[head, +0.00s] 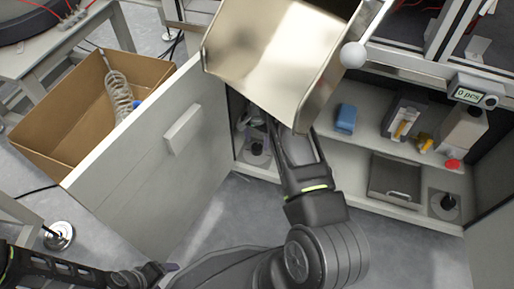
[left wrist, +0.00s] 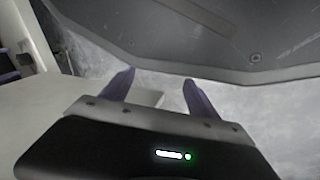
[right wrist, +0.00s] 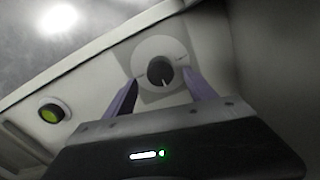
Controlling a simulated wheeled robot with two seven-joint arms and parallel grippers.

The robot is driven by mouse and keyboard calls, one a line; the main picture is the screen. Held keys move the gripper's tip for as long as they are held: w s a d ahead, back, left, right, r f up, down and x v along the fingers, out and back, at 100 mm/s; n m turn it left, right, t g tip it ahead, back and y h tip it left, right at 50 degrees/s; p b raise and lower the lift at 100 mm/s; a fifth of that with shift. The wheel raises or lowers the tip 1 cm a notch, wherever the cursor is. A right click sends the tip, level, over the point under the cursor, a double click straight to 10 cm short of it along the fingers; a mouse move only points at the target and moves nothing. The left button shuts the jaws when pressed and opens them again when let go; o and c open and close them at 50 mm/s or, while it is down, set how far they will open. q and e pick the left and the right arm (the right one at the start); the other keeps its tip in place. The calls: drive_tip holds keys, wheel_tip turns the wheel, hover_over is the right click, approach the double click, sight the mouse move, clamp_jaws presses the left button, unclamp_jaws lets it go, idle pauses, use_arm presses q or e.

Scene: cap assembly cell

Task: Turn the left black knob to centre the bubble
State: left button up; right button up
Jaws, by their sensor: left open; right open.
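The left black knob (head: 256,149) sits on a pale plate on the cabinet's lower shelf, beside my right gripper (head: 274,138). In the right wrist view the black knob (right wrist: 159,71) shows inside a pale ring, between and beyond the open fingers of my right gripper (right wrist: 160,88). I cannot tell if they touch it. A round yellow-green bubble level (right wrist: 51,113) lies left of it; the bubble's position is too small to tell. The metal hopper hides part of my right gripper in the head view. My left gripper (left wrist: 158,88) is open and empty, low at the left.
A second black knob (head: 448,202) is at the shelf's right. The metal hopper (head: 265,50) overhangs; the open door (head: 150,165) bounds the left.

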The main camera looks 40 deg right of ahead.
sight(257, 146)
drive_tip(key=shift+f+b, duration=0.6)
drive_tip(key=shift+f, duration=1.4)
drive_tip(key=c, duration=1.4)
